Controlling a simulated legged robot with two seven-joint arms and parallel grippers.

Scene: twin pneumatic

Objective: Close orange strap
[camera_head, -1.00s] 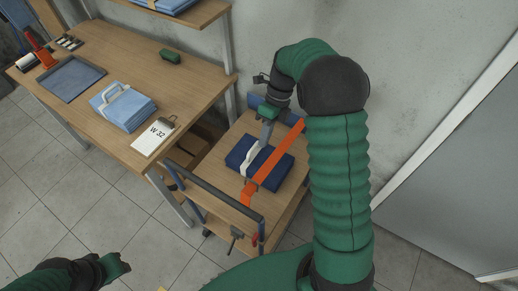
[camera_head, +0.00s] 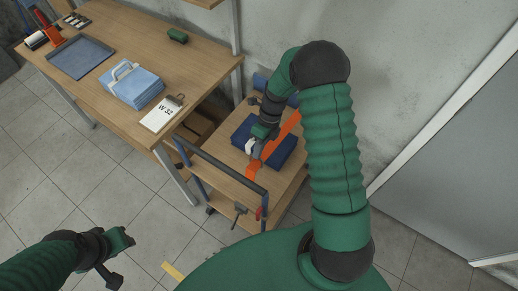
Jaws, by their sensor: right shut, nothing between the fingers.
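The orange strap (camera_head: 289,127) runs diagonally across a folded dark blue bundle (camera_head: 284,150) on the wooden top of a cart (camera_head: 229,197). The strap's near end (camera_head: 253,170) lies on the cart top just in front of the bundle. My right gripper (camera_head: 256,150) is shut and points down over the bundle's left part, close beside the strap; I cannot tell if it touches it. The gripper and forearm hide the middle of the strap and most of a white band (camera_head: 249,146). My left gripper (camera_head: 128,238) is at lower left, away from the cart, its fingers unclear.
The cart's dark handle bar (camera_head: 220,169) crosses its near left side. A wall stands behind. Floor at lower left is clear.

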